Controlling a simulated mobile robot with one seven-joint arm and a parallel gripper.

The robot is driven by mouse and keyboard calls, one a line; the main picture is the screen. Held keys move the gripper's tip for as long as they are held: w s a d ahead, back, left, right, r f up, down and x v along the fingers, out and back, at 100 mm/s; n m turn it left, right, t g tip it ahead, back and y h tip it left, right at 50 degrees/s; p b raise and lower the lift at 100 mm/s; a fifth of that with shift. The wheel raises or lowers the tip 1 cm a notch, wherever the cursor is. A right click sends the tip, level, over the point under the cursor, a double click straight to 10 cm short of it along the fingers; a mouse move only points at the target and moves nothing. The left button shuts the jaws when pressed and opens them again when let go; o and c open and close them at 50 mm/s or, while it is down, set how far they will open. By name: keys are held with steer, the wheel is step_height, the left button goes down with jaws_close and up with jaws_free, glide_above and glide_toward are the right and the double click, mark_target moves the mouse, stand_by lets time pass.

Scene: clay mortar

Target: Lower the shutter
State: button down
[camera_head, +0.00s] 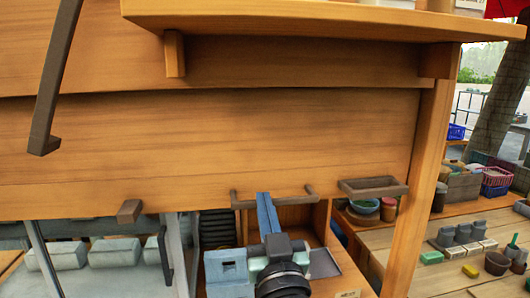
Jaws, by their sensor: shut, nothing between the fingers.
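The shutter appears to be the wide wooden panel (200,140) across the front of the stall. Its lower edge hangs over an opening, with compartments and blue-grey blocks visible below. A brown bar-shaped handle (295,198) with short end posts sits at the panel's lower edge. My gripper (264,197) points up and away, with its blue fingers shut and empty. The fingertips overlap the middle of the handle in the picture; whether they touch it I cannot tell. My wrist hides part of the opening below.
A wooden shelf (330,18) juts out above the panel. A dark angled bar (58,75) hangs at the upper left. A small brown tray (373,187) is right of the handle. A wooden post (420,170) stands right, before tables (400,262) with pots and bowls.

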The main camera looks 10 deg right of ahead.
step_height(320, 180, down, 42)
steer(key=b, duration=3.9)
steer(key=shift+f, duration=0.2)
steer(key=shift+w, duration=0.1)
steer(key=shift+r, duration=0.1)
step_height(320, 180, up, 5)
steer(key=p, duration=0.4)
steer(key=b+v, duration=0.2)
steer(key=v, duration=0.8)
steer(key=s+a+r+t+y, duration=0.1)
steer(key=s+a+r+t, duration=0.3)
steer(key=r, duration=0.9)
steer(key=s+a+r+t, duration=0.1)
steer(key=s+a+r, duration=0.5)
steer(key=r, duration=0.7)
step_height(320, 180, up, 38)
steer(key=s+p, duration=0.1)
steer(key=p, duration=3.7)
steer(key=shift+d+r+t, duration=0.25)
steer(key=shift+d+t, duration=0.05)
steer(key=shift+d, duration=0.05)
